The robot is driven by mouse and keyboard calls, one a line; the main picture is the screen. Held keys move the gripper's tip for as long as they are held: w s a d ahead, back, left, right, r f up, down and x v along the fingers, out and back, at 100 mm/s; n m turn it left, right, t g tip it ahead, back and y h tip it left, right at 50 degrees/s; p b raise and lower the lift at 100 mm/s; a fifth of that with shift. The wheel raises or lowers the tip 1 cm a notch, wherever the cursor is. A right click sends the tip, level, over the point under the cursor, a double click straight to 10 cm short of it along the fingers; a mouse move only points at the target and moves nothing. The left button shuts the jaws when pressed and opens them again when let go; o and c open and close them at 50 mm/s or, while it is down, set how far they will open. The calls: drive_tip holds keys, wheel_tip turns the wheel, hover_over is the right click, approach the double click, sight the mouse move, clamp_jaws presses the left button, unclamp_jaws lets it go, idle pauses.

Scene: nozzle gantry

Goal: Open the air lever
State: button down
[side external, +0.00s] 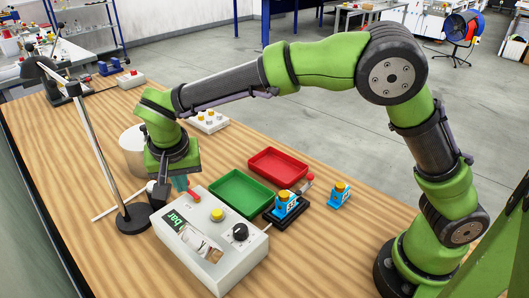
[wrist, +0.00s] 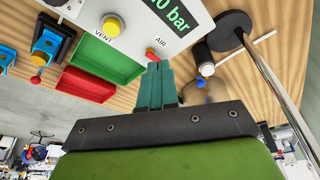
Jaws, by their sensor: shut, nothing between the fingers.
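The white control box (side external: 218,258) stands on the wooden table and carries a display ending in "bar". It also shows at the top of the wrist view (wrist: 141,14). The red air lever (side external: 193,195) sits at the box's edge nearest my gripper. In the wrist view, the red lever tip (wrist: 152,54) is beside the AIR label. My gripper (side external: 180,190) points down beside the box, its teal fingers (wrist: 157,68) shut with nothing between them. The fingertips are right at the lever; I cannot tell whether they touch it. The yellow vent button (side external: 217,215) is on the box top.
A green tray (side external: 241,205) and a red tray (side external: 277,153) lie beside the box. A blue part (side external: 287,198) sits in a black fixture with a red-tipped handle, and another blue part (side external: 340,187) stands nearby. A black stand base (side external: 134,219) with a tall rod is close to my gripper.

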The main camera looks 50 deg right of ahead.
drive_tip(key=x, duration=0.4)
drive_tip(key=shift+w+d+f, duration=0.1)
drive_tip(key=shift+w+d, duration=0.25)
drive_tip(key=shift+w, duration=0.15)
drive_tip(key=shift+w+d+f, duration=0.15)
drive_tip(key=shift+w+d, duration=0.15)
drive_tip(key=shift+w, duration=0.2)
drive_tip(key=shift+w+d+f, duration=0.15)
drive_tip(key=shift+w+d, duration=0.25)
drive_tip(key=shift+w, duration=0.25)
